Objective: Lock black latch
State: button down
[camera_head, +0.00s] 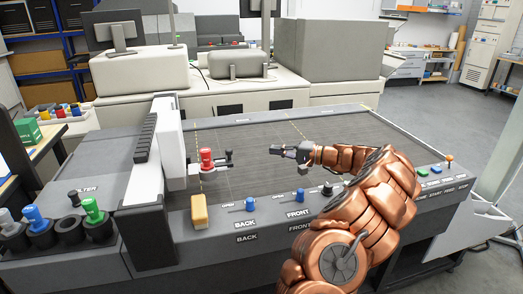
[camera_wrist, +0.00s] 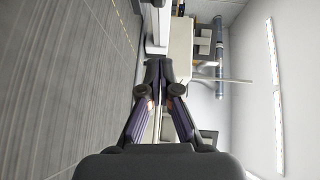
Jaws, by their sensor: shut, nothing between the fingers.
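On the front panel of the grey machine, a small black knob-like part (camera_head: 327,189) stands right of the FRONT label, close beside my arm. I cannot tell for sure that it is the black latch, or whether it is locked. My gripper (camera_head: 275,150) is above the machine's dark bed, further back and to the left of that part, pointing left. It is shut and empty. In the wrist view its fingertips (camera_wrist: 159,66) meet, with nothing between them. No latch shows clearly in the wrist view.
Two blue knobs (camera_head: 250,204) (camera_head: 300,195) sit beside OPEN labels. A red-knobbed carriage (camera_head: 207,160) on a white upright (camera_head: 171,140) stands left of my gripper. A yellow block (camera_head: 199,211) is at the front left. The dark bed (camera_head: 255,180) is mostly clear.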

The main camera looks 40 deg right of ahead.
jog(key=p, duration=0.4)
send_near(223, 157)
notch_tip(223, 157, up, 3)
jog(key=w+d, duration=0.2)
jog(key=w, duration=0.1)
jog(key=shift+w+a+f+p, duration=0.15)
jog(key=shift+a+p, duration=0.2)
jog(key=shift+a, duration=1.05)
